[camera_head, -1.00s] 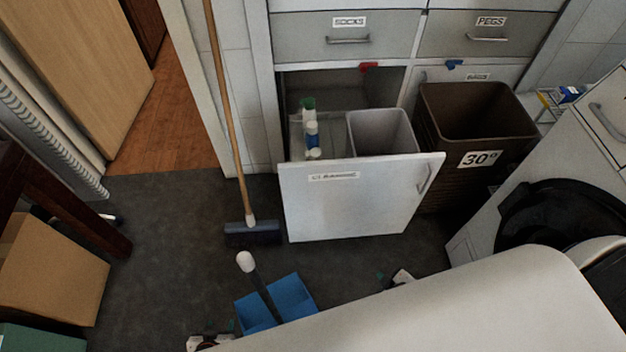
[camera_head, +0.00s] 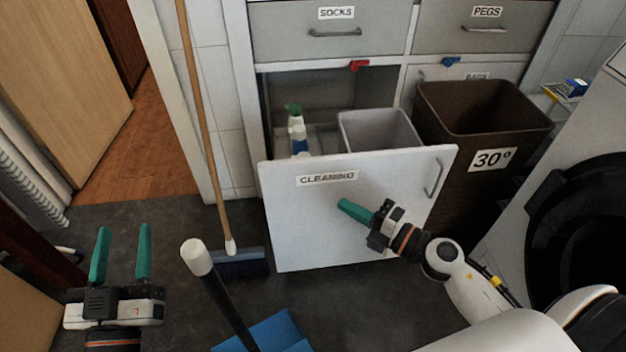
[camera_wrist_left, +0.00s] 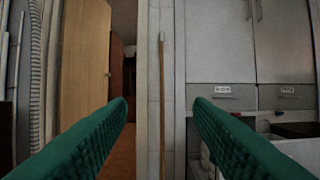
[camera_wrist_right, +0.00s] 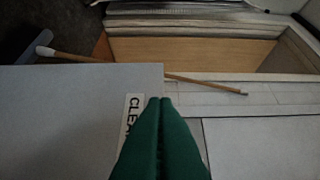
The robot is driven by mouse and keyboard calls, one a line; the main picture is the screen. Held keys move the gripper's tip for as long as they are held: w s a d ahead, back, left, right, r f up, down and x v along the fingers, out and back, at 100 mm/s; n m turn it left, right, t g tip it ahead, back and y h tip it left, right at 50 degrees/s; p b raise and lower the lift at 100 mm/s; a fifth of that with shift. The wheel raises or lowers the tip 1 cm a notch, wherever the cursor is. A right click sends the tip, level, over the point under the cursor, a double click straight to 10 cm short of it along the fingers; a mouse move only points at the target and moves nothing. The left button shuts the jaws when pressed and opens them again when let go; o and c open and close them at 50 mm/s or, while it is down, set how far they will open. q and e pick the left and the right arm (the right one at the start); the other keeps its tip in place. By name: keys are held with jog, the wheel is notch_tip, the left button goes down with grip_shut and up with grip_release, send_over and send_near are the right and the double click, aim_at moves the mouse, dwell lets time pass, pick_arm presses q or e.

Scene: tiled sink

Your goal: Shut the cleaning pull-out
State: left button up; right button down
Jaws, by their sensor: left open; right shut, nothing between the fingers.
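The cleaning pull-out (camera_head: 300,225) stands out from the cabinet in the head view, its white front labelled "CLEANING" and fitted with a handle (camera_head: 433,180) at its right. A grey bin (camera_head: 380,130) and bottles (camera_head: 297,130) stand behind that front. My right gripper (camera_head: 345,206) is shut and empty in front of the panel; I cannot tell if it touches. The right wrist view shows the shut fingers (camera_wrist_right: 160,105) beside the label on the panel (camera_wrist_right: 75,115). My left gripper (camera_head: 122,240) is open and empty at the lower left, away from the pull-out.
A brown bin (camera_head: 480,120) marked 30° stands right of the pull-out. A broom (camera_head: 205,130) leans at its left. A blue dustpan (camera_head: 268,335) with an upright handle is on the floor in front. A dark round opening (camera_head: 580,225) is at the right.

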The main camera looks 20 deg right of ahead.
send_near(299, 166)
jog(key=a, duration=0.4)
jog(key=w, duration=0.4)
jog(key=shift+w+d+f+b, duration=0.1)
jog(key=shift+w+d+b, duration=0.15)
jog(key=shift+b, duration=0.1)
pick_arm(q)
jog(key=shift+s+d+r+t+h, duration=0.1)
jog(key=shift+s+r+t+h, duration=0.1)
jog(key=shift+r+t, duration=0.3)
jog(key=shift+s+r+t+h, duration=0.2)
jog(key=shift+r+t, duration=0.1)
jog(key=shift+r, duration=0.35)
pick_arm(e)
jog(key=shift+w, duration=0.2)
jog(key=shift+w+d, duration=0.1)
